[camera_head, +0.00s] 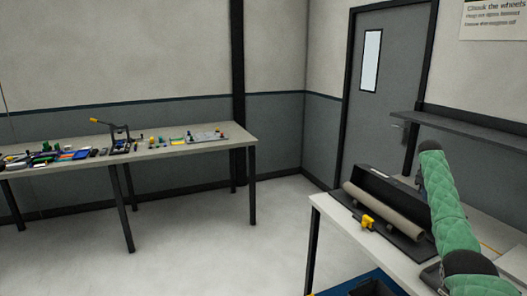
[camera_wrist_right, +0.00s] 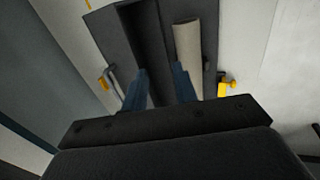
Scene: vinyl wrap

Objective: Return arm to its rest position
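My right arm in its green quilted sleeve (camera_head: 447,205) reaches in from the lower right of the head view, bent at the top. Its gripper is mostly hidden behind the sleeve there. In the right wrist view my right gripper (camera_wrist_right: 160,80) shows two blue fingers set apart, with nothing held between them. They point at a black machine (camera_head: 377,187) with a pale grey roll (camera_head: 384,212), which also shows in the wrist view (camera_wrist_right: 188,45). The right fingertip overlaps the roll's near end in that view; I cannot tell whether they touch. My left gripper is not in view.
The machine stands on a white table (camera_head: 335,215), with a yellow clamp (camera_head: 367,221) at its front. A grey shelf (camera_head: 465,130) sits above it on the wall. A long bench (camera_head: 190,152) with several tools stands at the left. Open floor (camera_head: 200,235) lies between.

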